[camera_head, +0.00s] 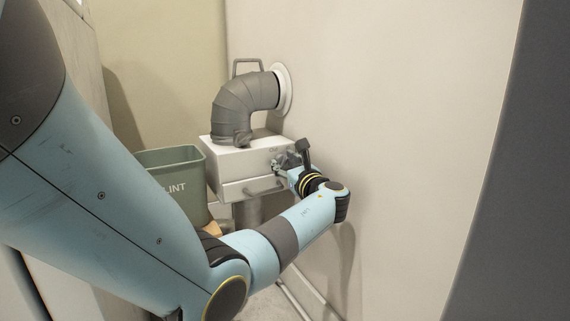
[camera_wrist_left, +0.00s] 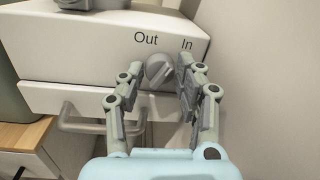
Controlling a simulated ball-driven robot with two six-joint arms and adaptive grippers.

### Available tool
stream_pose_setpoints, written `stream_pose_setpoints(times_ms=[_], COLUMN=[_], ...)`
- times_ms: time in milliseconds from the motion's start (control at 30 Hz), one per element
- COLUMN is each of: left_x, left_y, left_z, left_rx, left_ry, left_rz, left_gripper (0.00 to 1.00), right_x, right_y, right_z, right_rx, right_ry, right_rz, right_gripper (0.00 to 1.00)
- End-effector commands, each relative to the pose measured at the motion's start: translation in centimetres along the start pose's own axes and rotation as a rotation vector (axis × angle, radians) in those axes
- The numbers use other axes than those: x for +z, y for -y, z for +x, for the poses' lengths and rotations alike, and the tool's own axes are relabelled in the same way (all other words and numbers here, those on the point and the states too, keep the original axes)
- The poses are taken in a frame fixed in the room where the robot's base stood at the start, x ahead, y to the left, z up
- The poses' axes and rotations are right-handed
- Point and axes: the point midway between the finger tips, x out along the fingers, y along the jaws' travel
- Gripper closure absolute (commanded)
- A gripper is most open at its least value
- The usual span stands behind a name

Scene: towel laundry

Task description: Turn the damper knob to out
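The damper knob (camera_wrist_left: 158,70) is a small round grey knob with a raised ridge on the front of a white box (camera_head: 232,160). The label "Out" (camera_wrist_left: 146,39) is above it to the left and "In" (camera_wrist_left: 187,44) above it to the right. The ridge looks slanted, but which label it points at is unclear. My left gripper (camera_head: 281,165) is at the box front. In the left wrist view its fingers (camera_wrist_left: 159,66) are apart, one on each side of the knob; whether they touch it I cannot tell. In the head view the gripper hides the knob. My right gripper is not in view.
A grey elbow duct (camera_head: 246,99) runs from the box top into the wall. A bar handle (camera_wrist_left: 82,121) is on the box front, below and left of the knob. A green-grey lint bin (camera_head: 178,158) stands left of the box. The wall is close on the right.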

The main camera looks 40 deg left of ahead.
Motion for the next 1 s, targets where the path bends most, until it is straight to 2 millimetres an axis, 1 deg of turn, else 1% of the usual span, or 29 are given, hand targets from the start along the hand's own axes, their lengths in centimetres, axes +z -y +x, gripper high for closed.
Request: stream_pose_setpoints(times_ms=[267,367,467,700,800,900,1000], left_x=[0.0,0.0,-0.1,-0.1,-0.1,-0.1,-0.1], left_y=[0.0,0.0,0.0,0.0,0.0,0.0,0.0], left_z=[0.0,-0.6,-2.0,-7.4,-9.4,-10.8,-11.7], left_rx=[0.000,-0.001,-0.001,0.000,0.000,-0.001,-0.001], left_ry=[0.001,0.001,-0.002,-0.003,-0.003,-0.002,-0.001], left_rz=[0.001,0.000,-0.001,-0.001,0.000,0.001,0.000], left_gripper=[0.59,0.59,0.59,0.59,0.59,0.59,0.59], right_x=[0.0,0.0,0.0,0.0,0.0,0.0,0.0], right_y=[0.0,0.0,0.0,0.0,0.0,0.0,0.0], right_z=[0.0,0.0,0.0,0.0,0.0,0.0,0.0], right_rx=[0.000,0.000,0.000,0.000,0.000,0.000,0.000], right_ry=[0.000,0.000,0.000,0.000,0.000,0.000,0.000], right_rz=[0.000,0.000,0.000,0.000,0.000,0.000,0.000], right_gripper=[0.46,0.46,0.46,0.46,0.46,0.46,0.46])
